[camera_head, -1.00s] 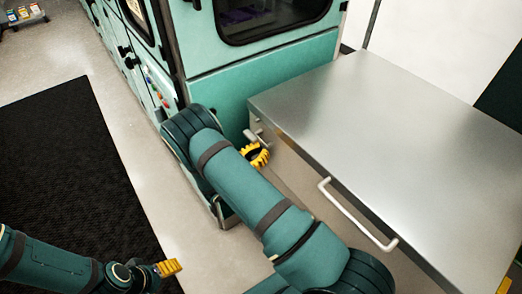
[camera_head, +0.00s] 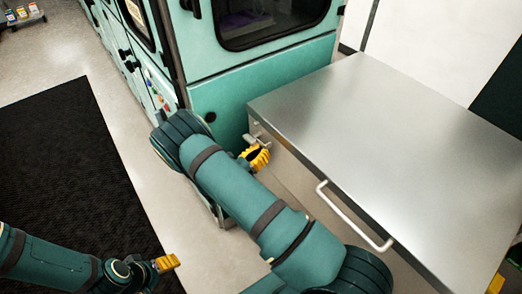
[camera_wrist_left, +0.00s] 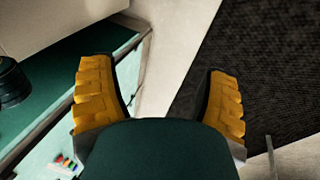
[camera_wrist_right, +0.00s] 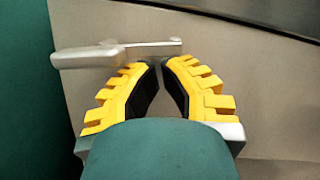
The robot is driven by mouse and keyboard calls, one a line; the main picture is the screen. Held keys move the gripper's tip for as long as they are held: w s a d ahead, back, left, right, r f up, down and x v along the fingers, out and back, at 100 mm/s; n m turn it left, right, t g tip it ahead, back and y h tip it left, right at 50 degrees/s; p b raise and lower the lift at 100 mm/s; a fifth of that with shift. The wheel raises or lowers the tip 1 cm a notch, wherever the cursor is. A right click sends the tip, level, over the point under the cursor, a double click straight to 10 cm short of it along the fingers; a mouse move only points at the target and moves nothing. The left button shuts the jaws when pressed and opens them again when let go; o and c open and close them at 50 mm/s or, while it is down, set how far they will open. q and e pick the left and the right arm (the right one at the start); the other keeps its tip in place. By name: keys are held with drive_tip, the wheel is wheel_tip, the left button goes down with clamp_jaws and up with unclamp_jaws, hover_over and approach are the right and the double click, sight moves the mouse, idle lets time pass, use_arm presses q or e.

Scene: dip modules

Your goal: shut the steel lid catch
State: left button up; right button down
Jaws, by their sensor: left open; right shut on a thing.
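The steel lid catch (camera_head: 259,136) sits on the front left corner of the steel chest, just under the lid (camera_head: 375,140). In the right wrist view the catch's lever (camera_wrist_right: 92,56) lies crosswise ahead of the fingertips, with a thin bar reaching over them. My right gripper (camera_wrist_right: 161,63) is shut on the catch, its yellow fingers nearly together; it also shows in the head view (camera_head: 256,157). The lid looks down on the chest. My left gripper (camera_wrist_left: 165,95) is open and empty, away from the chest; in the head view it is low at the left (camera_head: 166,263).
A white handle (camera_head: 350,218) sticks out from the chest front. A teal machine (camera_head: 255,80) with a window stands against the chest's left side. A black mat (camera_head: 70,170) lies on the floor at left. A strip of pale floor separates mat and machine.

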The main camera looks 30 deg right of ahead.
sight(263, 127)
wheel_tip(263, 127, up, 3)
drive_tip(key=n+p, duration=0.2)
drive_tip(key=n+t+p, duration=0.1)
drive_tip(key=n, duration=0.2)
drive_tip(key=shift+f+n+t+y+p, duration=0.1)
drive_tip(key=shift+n+t+y+p, duration=0.2)
drive_tip(key=shift+y+p, duration=0.1)
drive_tip(key=n+p, duration=0.1)
drive_tip(key=r+n+p, duration=0.1)
drive_tip(key=n, duration=0.1)
drive_tip(key=shift+w+r+t+y, duration=0.2)
drive_tip(key=shift+t+y, duration=0.1)
drive_tip(key=shift+y, duration=0.1)
drive_tip(key=n+p, duration=0.1)
drive_tip(key=n, duration=0.1)
drive_tip(key=r+n+y+p, duration=0.1)
drive_tip(key=n, duration=0.1)
drive_tip(key=shift+w+r, duration=0.2)
drive_tip(key=shift+w, duration=0.2)
drive_tip(key=shift+w+a+r+n+t+y+p, duration=0.15)
drive_tip(key=shift+w+r+n+p, duration=0.15)
drive_tip(key=shift+n, duration=0.3)
drive_tip(key=shift+w+d+r+n+t+y+p, duration=0.1)
drive_tip(key=shift+w+n+t+y+p, duration=0.1)
drive_tip(key=shift+n+p, duration=0.3)
drive_tip(key=shift+w, duration=0.15)
drive_tip(key=shift+w+r, duration=0.1)
